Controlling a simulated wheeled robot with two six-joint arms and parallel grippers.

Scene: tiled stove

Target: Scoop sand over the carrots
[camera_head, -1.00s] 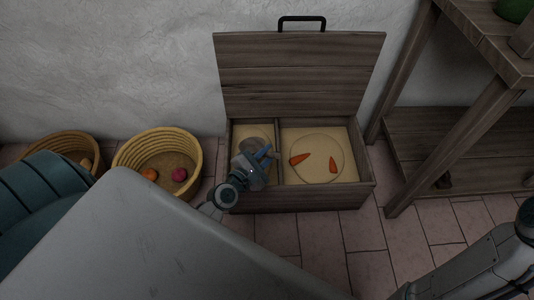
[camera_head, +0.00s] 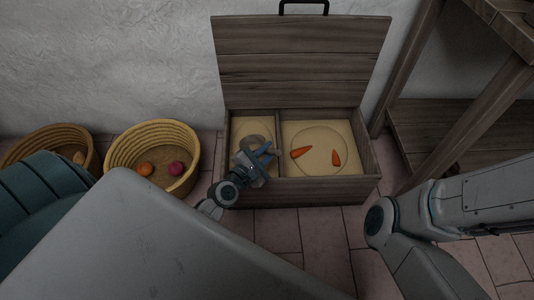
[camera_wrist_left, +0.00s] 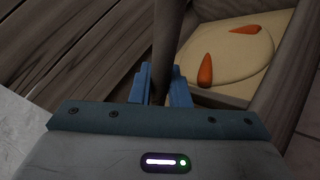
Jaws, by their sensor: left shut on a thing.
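Two orange carrots, a left one (camera_head: 301,152) and a right one (camera_head: 336,158), lie on the sand (camera_head: 318,138) in the right compartment of the open wooden box (camera_head: 300,190). Both also show in the left wrist view, one nearer (camera_wrist_left: 205,71) and one farther (camera_wrist_left: 245,30). My left gripper (camera_head: 266,156) is over the left compartment, which also holds sand (camera_head: 243,130). Its blue fingers are shut on a dark handle (camera_wrist_left: 168,45); a greyish scoop-like round part shows below it, partly hidden. My right arm enters at right; its gripper is out of view.
The box lid (camera_head: 300,65) stands open at the back, and a divider (camera_head: 279,150) separates the compartments. A basket (camera_head: 190,140) with a red and an orange item and another basket (camera_head: 50,137) stand left. A wooden shelf (camera_head: 430,120) stands right.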

